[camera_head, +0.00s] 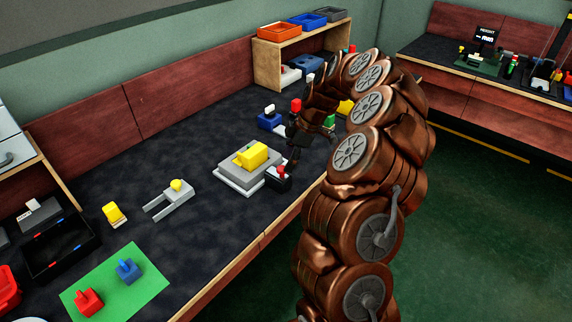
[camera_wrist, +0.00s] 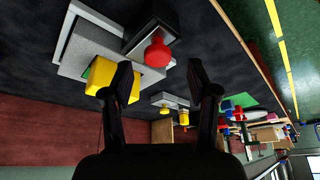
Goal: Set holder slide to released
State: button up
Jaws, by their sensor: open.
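A grey stepped fixture (camera_head: 247,175) sits on the dark bench with a yellow block (camera_head: 252,156) on top. At its right front corner is a black box with a red knob (camera_head: 281,170). I cannot tell for sure which part is the holder slide. My gripper (camera_head: 294,157) hangs close to the fixture's right side, near the red knob. In the wrist view my gripper (camera_wrist: 162,80) is open and empty. The red knob (camera_wrist: 158,52) appears beyond and between the fingertips. The yellow block (camera_wrist: 100,74) is partly hidden behind one finger.
A grey fork with a yellow knob (camera_head: 172,198) lies left of the fixture. A blue piece (camera_head: 269,120) and a red-topped piece (camera_head: 296,105) stand behind it. A green mat (camera_head: 118,285) and a black tray (camera_head: 60,249) are at the near left. The bench's wooden edge (camera_head: 262,238) runs close by.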

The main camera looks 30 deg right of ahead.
jog(key=v, duration=0.9)
